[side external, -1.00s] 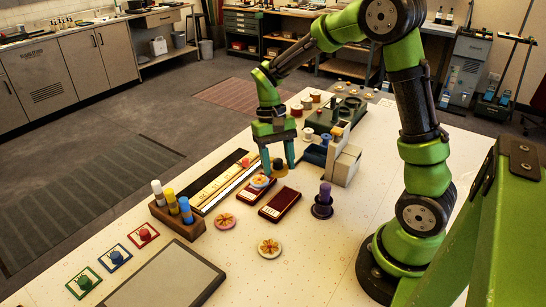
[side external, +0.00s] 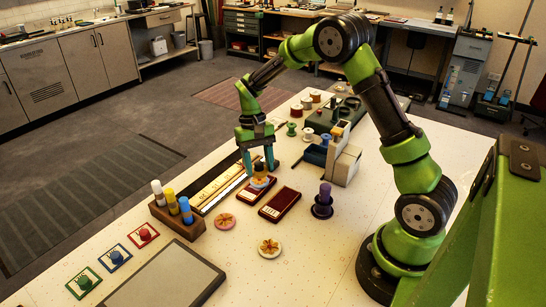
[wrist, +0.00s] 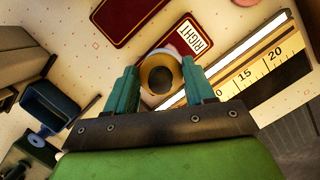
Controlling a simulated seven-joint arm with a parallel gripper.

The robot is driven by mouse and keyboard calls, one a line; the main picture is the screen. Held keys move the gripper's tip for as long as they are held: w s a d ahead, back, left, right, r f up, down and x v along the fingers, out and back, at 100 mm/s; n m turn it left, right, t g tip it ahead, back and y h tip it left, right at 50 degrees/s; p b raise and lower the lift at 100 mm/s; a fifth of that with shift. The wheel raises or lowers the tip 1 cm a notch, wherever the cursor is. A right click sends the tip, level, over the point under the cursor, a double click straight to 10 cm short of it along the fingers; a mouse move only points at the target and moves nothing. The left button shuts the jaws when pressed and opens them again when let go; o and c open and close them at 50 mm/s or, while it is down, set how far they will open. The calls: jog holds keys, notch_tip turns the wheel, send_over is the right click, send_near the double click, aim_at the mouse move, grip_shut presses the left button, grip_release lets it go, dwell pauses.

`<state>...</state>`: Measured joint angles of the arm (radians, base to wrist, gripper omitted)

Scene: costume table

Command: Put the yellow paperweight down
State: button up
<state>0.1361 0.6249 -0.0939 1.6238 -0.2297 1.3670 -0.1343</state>
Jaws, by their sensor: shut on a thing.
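My gripper (side external: 259,170) is shut on the yellow paperweight (side external: 260,171), a small round piece with a dark top. In the wrist view the paperweight (wrist: 149,80) sits between the two teal fingertips (wrist: 161,84). Directly below it is a pale round disc (side external: 258,182) on the left dark red tray (side external: 249,195). Most of the disc is hidden in the wrist view. I cannot tell whether the paperweight touches the disc.
A second red tray (side external: 280,205) lies just to the right. A black-and-cream ruler strip (side external: 222,187) runs along the left, near a wooden rack of coloured tubes (side external: 177,220). Two patterned discs (side external: 269,248) lie in front.

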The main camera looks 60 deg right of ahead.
jog(key=shift+f, duration=0.8)
jog(key=shift+f, duration=0.15)
jog(key=o, duration=1.2)
jog(key=shift+o, duration=0.2)
